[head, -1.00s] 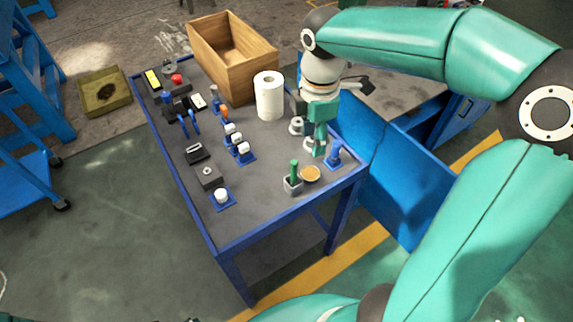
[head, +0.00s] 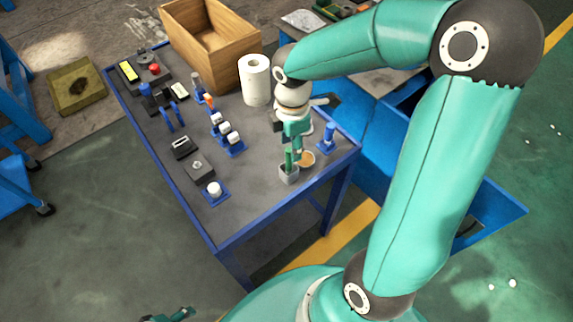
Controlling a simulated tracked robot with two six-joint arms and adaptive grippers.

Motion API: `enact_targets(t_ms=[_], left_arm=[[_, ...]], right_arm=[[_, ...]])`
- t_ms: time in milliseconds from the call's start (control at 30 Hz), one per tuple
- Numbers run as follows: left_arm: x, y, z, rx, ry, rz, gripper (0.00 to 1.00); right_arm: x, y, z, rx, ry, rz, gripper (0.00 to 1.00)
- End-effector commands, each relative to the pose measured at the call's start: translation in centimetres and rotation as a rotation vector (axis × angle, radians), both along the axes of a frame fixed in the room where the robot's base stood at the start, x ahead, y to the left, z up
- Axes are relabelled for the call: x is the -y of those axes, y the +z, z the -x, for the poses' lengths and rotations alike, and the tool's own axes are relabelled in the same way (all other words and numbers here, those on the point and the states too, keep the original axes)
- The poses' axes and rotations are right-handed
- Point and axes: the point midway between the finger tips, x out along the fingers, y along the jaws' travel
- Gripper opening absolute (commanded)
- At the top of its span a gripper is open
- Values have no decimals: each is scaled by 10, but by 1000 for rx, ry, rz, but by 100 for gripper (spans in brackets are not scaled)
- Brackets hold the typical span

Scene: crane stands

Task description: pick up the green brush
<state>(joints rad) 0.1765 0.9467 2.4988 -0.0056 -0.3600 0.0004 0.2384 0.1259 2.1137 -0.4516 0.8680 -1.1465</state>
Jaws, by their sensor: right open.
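The green brush (head: 288,158) stands upright in a small grey cup (head: 289,175) near the front right corner of the workbench. My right gripper (head: 298,150) is open, pointing down just behind and to the right of the brush, very close to it. I cannot tell whether a finger touches the brush. Nothing shows between its fingers for certain. A small teal part at the bottom edge looks like the tip of my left gripper (head: 170,314); its jaws are not clear.
A tan round disc (head: 306,159) lies right beside the cup, partly behind my gripper. A blue holder (head: 327,138) stands to the right. A paper roll (head: 255,81) and a wooden box (head: 213,45) stand behind. The bench surface (head: 245,185) left of the cup is clear.

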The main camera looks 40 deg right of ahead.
Motion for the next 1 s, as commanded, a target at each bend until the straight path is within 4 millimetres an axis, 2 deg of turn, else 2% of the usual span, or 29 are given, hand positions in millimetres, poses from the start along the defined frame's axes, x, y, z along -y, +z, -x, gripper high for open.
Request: enact_targets(t_ms=[167, 400, 500, 767, 1000], left_arm=[[0, 1, 0, 0, 0, 0, 60], [0, 0, 0, 0, 0, 0, 60], [0, 0, 0, 0, 0, 0, 60], [0, 0, 0, 0, 0, 0, 60], [0, 0, 0, 0, 0, 0, 60]], right_arm=[[-2, -11, 1, -3, 0, 0, 47], [-7, -44, 1, -5, -2, -1, 47], [-7, -53, 0, -3, -1, 0, 47], [-7, -55, 0, 0, -2, 0, 47], [-7, -54, 0, 0, -2, 0, 9]])
